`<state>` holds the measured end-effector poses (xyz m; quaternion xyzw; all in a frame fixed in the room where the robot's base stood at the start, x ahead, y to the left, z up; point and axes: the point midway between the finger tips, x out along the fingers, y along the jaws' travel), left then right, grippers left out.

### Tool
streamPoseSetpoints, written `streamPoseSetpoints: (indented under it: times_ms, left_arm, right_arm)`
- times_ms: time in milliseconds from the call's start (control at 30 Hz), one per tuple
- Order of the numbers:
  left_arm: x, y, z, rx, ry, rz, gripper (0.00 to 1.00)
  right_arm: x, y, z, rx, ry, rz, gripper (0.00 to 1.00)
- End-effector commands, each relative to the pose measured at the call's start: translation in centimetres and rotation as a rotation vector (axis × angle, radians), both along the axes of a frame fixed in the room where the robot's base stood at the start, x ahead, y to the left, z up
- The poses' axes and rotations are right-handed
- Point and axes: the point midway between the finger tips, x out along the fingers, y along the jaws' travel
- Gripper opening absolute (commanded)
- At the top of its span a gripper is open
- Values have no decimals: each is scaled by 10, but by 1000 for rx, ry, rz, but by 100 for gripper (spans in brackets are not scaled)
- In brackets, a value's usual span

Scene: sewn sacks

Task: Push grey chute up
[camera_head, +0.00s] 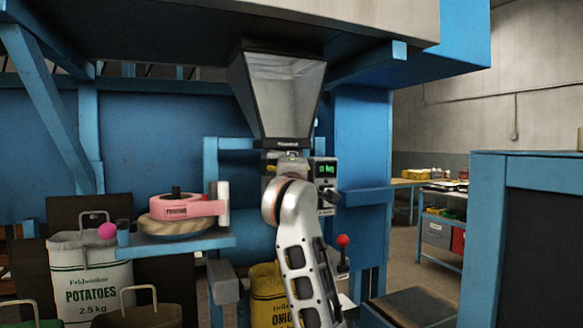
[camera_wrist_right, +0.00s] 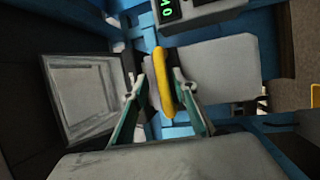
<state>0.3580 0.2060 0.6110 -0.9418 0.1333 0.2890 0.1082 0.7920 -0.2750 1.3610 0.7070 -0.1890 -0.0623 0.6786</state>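The grey hopper (camera_head: 285,88) hangs under the machine's top in the head view; its open-looking face is at the left of the right wrist view (camera_wrist_right: 80,98). In the right wrist view a pale grey chute-like part (camera_wrist_right: 218,70) lies behind a yellow bar (camera_wrist_right: 163,82). My right arm covers this spot in the head view. My right gripper (camera_wrist_right: 160,76) has its fingers apart, one on each side of the yellow bar. I cannot tell if either finger touches it. My left gripper is not in view.
A display box (camera_head: 324,171) with green digits sits just right of my right arm. A red-knobbed lever (camera_head: 343,241) stands lower right. A pink roll (camera_head: 190,207) lies on a left shelf. Potato (camera_head: 92,275) and yellow (camera_head: 268,285) sacks stand below. A blue-framed unit (camera_head: 540,230) is at right.

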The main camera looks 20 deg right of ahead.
Motion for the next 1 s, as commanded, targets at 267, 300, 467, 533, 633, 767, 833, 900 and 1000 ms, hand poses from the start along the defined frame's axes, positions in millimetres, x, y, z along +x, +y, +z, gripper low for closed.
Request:
streamPoseSetpoints:
  times_ms: [267, 300, 467, 533, 633, 767, 833, 900, 1000]
  left_arm:
    - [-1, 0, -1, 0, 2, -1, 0]
    - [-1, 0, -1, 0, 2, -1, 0]
    - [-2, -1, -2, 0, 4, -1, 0]
    - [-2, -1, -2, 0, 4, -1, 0]
    - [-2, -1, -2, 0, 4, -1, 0]
    - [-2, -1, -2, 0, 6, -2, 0]
    - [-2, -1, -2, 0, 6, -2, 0]
    - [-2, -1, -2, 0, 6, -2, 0]
    - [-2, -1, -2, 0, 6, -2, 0]
  right_arm:
    - [-26, 11, -6, 3, -1, 3, 28]
    - [-33, 14, -7, 2, -1, 2, 28]
    - [-55, 22, -10, 1, -2, 2, 28]
    - [-61, 25, -11, 2, -3, 2, 28]
    - [-67, 26, -12, 0, -1, 0, 28]
    - [-69, 26, -12, 0, -1, 0, 28]
    - [-69, 27, -12, 0, -1, 0, 28]
    - [-69, 26, -12, 0, -1, 0, 28]
    - [-69, 27, -12, -1, -2, 0, 28]
